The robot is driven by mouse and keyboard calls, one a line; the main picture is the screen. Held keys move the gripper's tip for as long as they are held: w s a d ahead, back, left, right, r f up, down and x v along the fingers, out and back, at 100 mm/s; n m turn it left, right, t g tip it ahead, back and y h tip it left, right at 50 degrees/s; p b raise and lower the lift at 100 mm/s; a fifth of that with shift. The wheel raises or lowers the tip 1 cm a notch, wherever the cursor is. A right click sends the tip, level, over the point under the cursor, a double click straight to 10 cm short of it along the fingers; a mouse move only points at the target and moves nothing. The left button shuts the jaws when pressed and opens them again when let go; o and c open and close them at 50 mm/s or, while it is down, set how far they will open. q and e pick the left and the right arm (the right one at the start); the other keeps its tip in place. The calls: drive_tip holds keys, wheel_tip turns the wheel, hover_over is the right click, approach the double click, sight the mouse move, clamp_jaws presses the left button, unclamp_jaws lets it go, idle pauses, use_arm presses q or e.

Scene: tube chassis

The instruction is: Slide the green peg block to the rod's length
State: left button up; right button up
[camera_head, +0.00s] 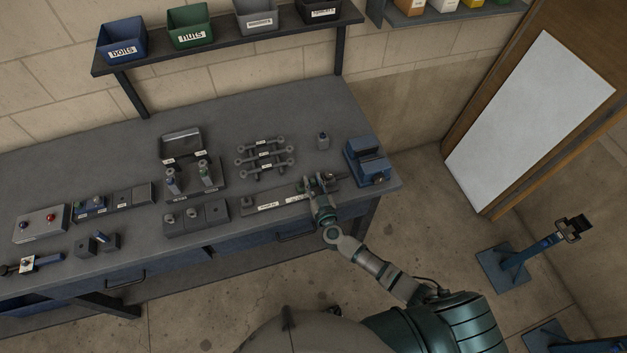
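My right gripper (314,184) reaches over the right end of a long, low grey fixture (284,202) near the bench's front edge. The fixture carries white labels and has a small dark block (246,202) at its left end. A small greenish part (328,176) shows beside my fingers; it may be the green peg block, but it is too small and partly covered to be sure. I cannot tell whether the fingers are touching it, or whether they are open or shut. Several grey rods (264,158) with round ends lie on a rack behind the fixture. My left gripper is out of view.
A blue vise (367,161) stands close to the right of the fixture, at the bench corner. A small grey bottle-like object (323,141) stands behind. Holders with upright parts (190,179) and a block with holes (196,217) stand to the left. A shelf (228,42) with bins hangs above.

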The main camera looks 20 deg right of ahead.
drive_tip(key=s, duration=1.1)
drive_tip(key=shift+s+d, duration=0.25)
drive_tip(key=shift+d, duration=0.2)
drive_tip(key=shift+a, duration=0.1)
